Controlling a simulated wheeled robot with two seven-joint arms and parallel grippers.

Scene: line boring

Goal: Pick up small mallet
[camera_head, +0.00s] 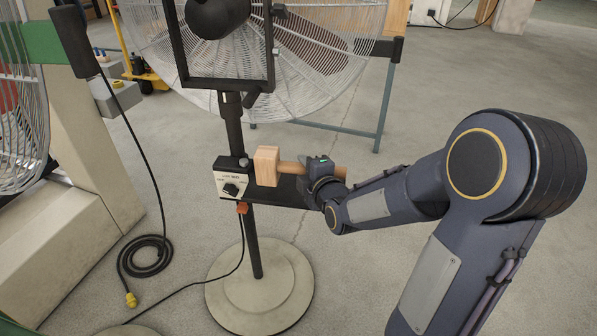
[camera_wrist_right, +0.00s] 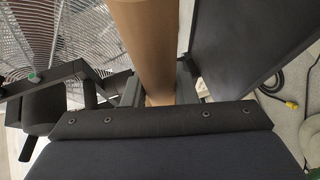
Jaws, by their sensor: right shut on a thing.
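The small mallet (camera_head: 267,165) has a light wooden block head and a round wooden handle. In the head view it lies sideways at the fan stand's black shelf, head to the left. My right gripper (camera_head: 318,172) is shut around the handle, and the handle's end shows to the right of it. In the right wrist view the brown handle (camera_wrist_right: 146,45) runs down between the jaws (camera_wrist_right: 155,92). I cannot tell whether the mallet touches the shelf. My left gripper is not in view.
A large fan (camera_head: 330,45) stands behind the mallet on a pole with a round base (camera_head: 259,290). A control box (camera_head: 231,182) sits left of the mallet head. A black cable (camera_head: 146,256) hangs and coils at the left. The floor at right is mostly clear.

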